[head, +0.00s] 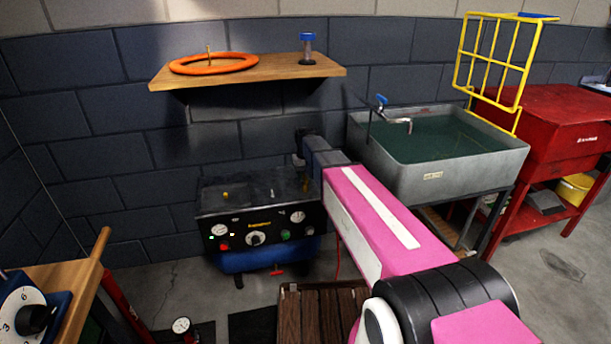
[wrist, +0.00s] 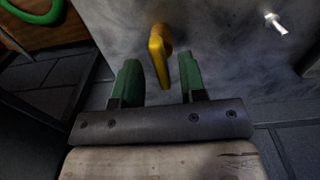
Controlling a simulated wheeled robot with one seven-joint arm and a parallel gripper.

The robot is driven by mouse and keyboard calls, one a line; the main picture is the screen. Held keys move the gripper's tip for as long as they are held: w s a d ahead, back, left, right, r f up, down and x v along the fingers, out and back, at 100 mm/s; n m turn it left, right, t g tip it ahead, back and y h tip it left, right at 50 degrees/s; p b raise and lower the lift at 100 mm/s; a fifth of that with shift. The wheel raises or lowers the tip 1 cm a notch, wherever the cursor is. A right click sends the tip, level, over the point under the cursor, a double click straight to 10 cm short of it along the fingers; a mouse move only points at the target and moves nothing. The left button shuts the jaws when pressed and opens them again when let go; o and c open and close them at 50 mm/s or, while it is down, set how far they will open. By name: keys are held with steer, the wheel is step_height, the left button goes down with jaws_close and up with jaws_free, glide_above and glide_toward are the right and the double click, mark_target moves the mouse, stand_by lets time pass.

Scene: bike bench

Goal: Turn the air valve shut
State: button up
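A yellow lever (wrist: 159,58), which looks like the air valve's handle, stands out from a grey, smudged panel in the wrist view. My gripper (wrist: 159,72) is open, with one green finger on each side of the lever and a visible gap to both. How deep the lever lies between the fingers I cannot tell. In the head view my fingers are too dark to make out.
A silver toggle (wrist: 276,23) is on the same panel to the right. A wooden shelf (head: 250,72) with an orange ring (head: 213,64) hangs above the compressor. A grey sink (head: 440,172) stands to the right, a wooden crate (head: 320,312) in front.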

mark_target(305, 177)
step_height(305, 177, up, 11)
stand_by(0.6)
steer(key=s+d+f+m, duration=0.1)
steer(key=s+d+f, duration=0.6)
steer(key=s, duration=0.4)
steer(key=s+d+f+m, duration=0.1)
steer(key=s+d+f, duration=0.6)
steer(key=s, duration=0.5)
step_height(305, 177, down, 3)
steer(key=shift+d+r+m, duration=0.15)
steer(key=shift+r+m, duration=0.05)
steer(key=shift+m, duration=0.2)
steer(key=shift+s, duration=0.1)
